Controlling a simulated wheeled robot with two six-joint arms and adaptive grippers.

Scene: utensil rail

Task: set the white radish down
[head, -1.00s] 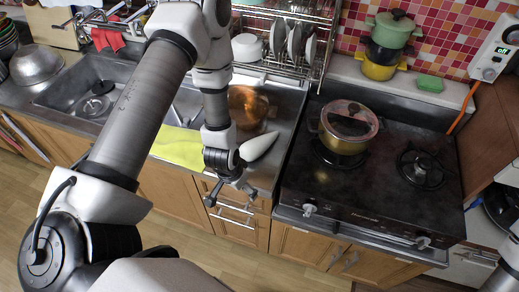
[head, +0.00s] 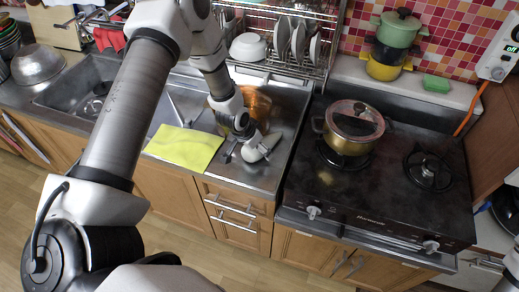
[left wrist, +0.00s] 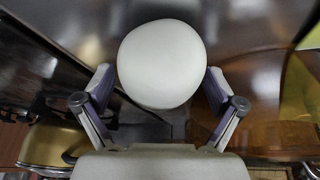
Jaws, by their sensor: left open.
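The white radish (head: 254,151) lies on the steel counter beside the stove's left edge, partly covered by my left gripper in the head view. In the left wrist view the radish (left wrist: 161,62) shows as a large pale round end between and beyond the fingers. My left gripper (left wrist: 160,104) is open, with a finger on either side of the radish and dark gaps beside it. In the head view the left gripper (head: 246,148) is down at the radish. Whether the fingers touch it is unclear. My right gripper is out of view.
A yellow cloth (head: 184,148) lies left of the radish. A copper-coloured bowl (head: 258,104) is close behind the gripper, and a dish rack (head: 280,68) stands behind that. A lidded pot (head: 348,128) sits on the stove (head: 385,195) to the right.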

